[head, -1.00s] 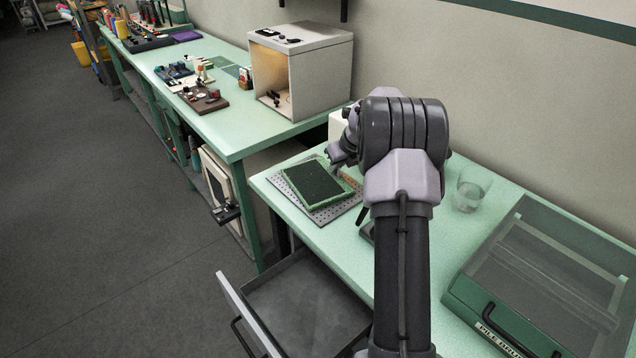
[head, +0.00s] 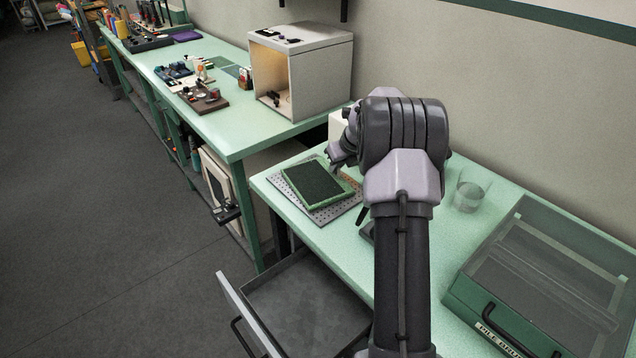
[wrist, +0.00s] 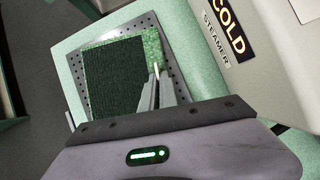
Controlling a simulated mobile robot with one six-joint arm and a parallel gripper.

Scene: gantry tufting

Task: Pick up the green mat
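The green mat (head: 313,184) is a dark green pile square with a lighter green border. It lies on a grey perforated plate (head: 350,202) on the near bench. In the wrist view the mat (wrist: 113,75) fills much of the plate's area. My gripper (wrist: 157,72) is at the mat's right border, its two narrow fingers close together there. I cannot tell whether they are closed on the border or just above it. In the head view my arm hides most of the gripper.
A box marked COLD STEAMER (wrist: 238,45) stands close on the right in the wrist view. A clear glass (head: 468,196) and a green case with a transparent lid (head: 505,325) are on the near bench. An open drawer (head: 300,305) juts out below its front edge.

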